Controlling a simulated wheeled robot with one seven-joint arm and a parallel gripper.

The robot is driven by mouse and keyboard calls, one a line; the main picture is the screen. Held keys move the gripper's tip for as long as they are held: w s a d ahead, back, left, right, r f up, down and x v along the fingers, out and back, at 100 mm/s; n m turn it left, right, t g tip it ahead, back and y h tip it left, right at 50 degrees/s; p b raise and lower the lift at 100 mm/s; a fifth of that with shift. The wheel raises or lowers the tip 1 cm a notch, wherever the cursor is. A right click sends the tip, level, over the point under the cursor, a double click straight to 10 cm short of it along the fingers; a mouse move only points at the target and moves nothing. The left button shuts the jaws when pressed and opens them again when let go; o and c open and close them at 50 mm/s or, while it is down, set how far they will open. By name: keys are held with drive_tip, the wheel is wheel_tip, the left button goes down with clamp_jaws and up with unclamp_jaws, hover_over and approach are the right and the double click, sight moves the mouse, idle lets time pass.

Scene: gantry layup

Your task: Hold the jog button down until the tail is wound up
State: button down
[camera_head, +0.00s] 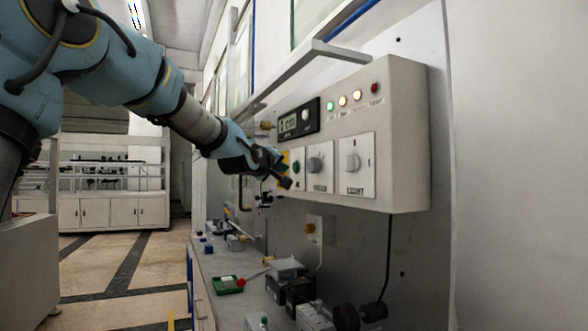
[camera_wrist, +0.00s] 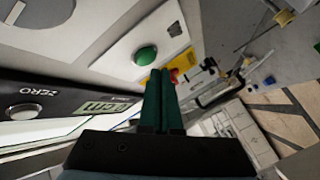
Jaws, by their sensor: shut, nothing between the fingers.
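A light grey control box (camera_head: 402,140) is fixed to the wall panel. A green push button (camera_wrist: 145,56) sits on a white plate on its front face, and it also shows in the head view (camera_head: 296,166). Its label is not readable, so I cannot confirm it is the jog button. My gripper (camera_head: 286,182) is shut and empty, close to the box face. In the wrist view, my dark green fingers (camera_wrist: 161,73) end just beside the green button; I cannot tell whether they touch. I cannot make out the tail in either view.
Two rotary knobs (camera_head: 314,165) (camera_head: 352,161) sit right of the green button. A digital display (camera_head: 288,124) and several indicator lamps are above. A shelf bracket (camera_head: 318,50) juts out over the box. The bench below holds a green tray (camera_head: 226,285) and other parts.

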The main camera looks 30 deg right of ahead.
idle(0.6)
drive_tip(key=shift+d, duration=0.45)
